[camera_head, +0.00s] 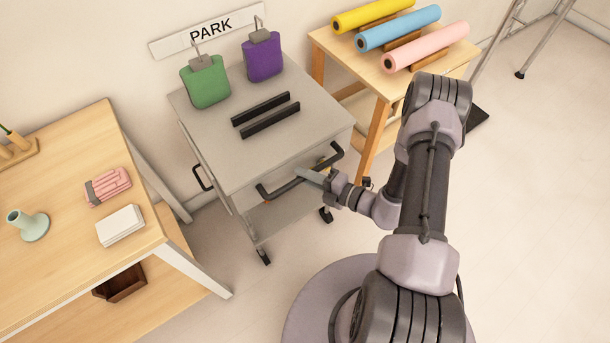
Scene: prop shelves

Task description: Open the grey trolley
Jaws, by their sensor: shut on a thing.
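The grey trolley (222,144) stands against the wall under the PARK sign. It has a drawer front below its top, with a long dark bar handle (274,191) across it. My gripper (309,177) reaches in from the right and is shut on the middle of this handle. My gripper's fingers hide part of the bar. The drawer looks shut or nearly so; I cannot tell exactly. On the trolley top are a green bottle (205,82), a purple bottle (262,56) and two black bars (268,115).
A wooden table (60,150) on the left holds pink bundled items (108,187), white cards (120,226) and a pale green holder (28,224). A wooden stand (345,55) behind right carries yellow, blue and pink rolls. The floor in front of the trolley is clear up to my base.

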